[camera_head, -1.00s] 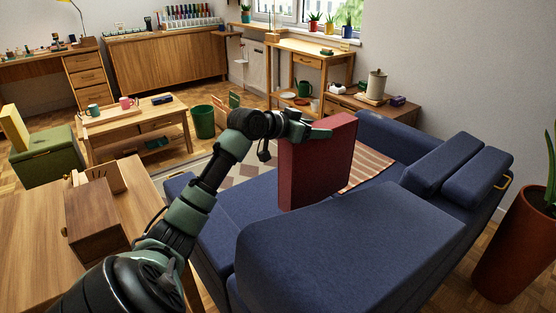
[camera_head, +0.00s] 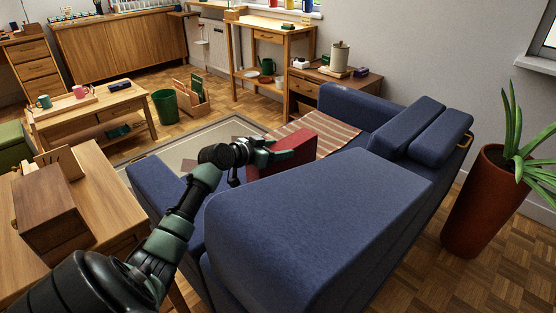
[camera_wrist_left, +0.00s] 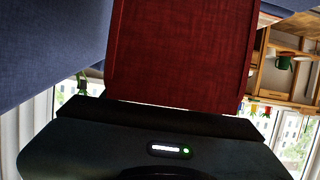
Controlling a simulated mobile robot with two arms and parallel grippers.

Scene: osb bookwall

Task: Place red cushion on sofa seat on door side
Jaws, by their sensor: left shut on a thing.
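The red cushion (camera_head: 284,157) is upright over the seat area of the blue sofa (camera_head: 322,214); the sofa's near part hides the cushion's lower part. My left gripper (camera_head: 278,154) is shut on the cushion's upper edge. In the left wrist view the red cushion (camera_wrist_left: 182,50) fills the upper middle, and blue sofa fabric (camera_wrist_left: 48,45) lies beside it at the left. I cannot tell whether the cushion touches the seat. A striped blanket (camera_head: 326,136) lies on the sofa just beyond the cushion. My right gripper is not in view.
A wooden table with a brown box (camera_head: 48,213) stands at the left, close to my arm. A low table (camera_head: 95,115) and a green bin (camera_head: 166,106) are farther back. A large potted plant (camera_head: 482,200) stands at the right. Parquet floor shows around the sofa.

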